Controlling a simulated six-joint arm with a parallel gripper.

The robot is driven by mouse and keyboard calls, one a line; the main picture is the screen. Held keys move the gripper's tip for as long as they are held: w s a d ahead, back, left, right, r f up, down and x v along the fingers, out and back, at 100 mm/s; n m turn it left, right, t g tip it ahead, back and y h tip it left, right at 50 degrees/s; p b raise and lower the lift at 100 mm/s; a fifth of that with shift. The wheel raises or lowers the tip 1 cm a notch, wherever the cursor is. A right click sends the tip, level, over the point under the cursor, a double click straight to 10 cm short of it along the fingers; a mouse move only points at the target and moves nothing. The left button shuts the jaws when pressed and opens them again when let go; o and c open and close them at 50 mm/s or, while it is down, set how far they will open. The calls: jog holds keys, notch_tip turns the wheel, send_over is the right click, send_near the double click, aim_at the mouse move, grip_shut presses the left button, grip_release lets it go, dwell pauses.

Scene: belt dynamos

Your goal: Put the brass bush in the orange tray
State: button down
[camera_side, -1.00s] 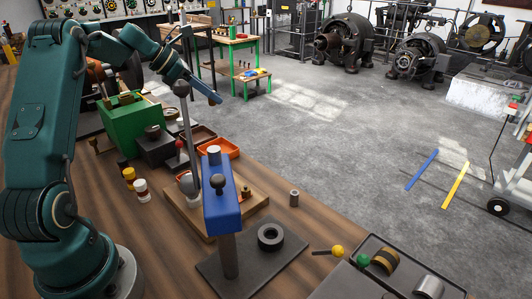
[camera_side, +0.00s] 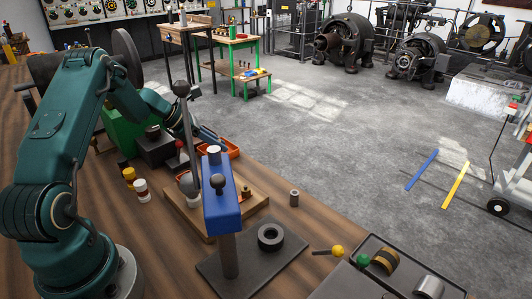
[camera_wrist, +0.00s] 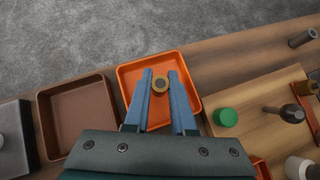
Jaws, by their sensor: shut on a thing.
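The orange tray (camera_wrist: 191,91) is in the upper middle of the wrist view. In the side view, the orange tray (camera_side: 234,153) is partly hidden behind the blue-headed stand and my gripper. My gripper (camera_wrist: 160,78) is shut on the brass bush (camera_wrist: 160,86), a small ring with a dark centre held between the blue fingertips. In the wrist view the bush appears over the inside of the orange tray. In the side view my gripper (camera_side: 218,142) is low at the tray; the bush cannot be made out there. Whether the bush touches the tray floor I cannot tell.
A brown tray (camera_wrist: 77,115) sits left of the orange tray. A wooden board (camera_wrist: 246,116) with a green cap (camera_wrist: 225,117) and a dark knob lies to the right. In the side view, a lever and a blue-headed stand (camera_side: 221,198) rise near the trays.

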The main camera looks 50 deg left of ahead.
jog(key=shift+f, duration=0.25)
jog(key=shift+f, duration=0.15)
jog(key=c, duration=0.8)
grip_release()
jog(key=shift+o, duration=0.2)
jog(key=shift+r, duration=0.25)
jog(key=v, duration=1.2)
jog(key=shift+d+f, duration=0.1)
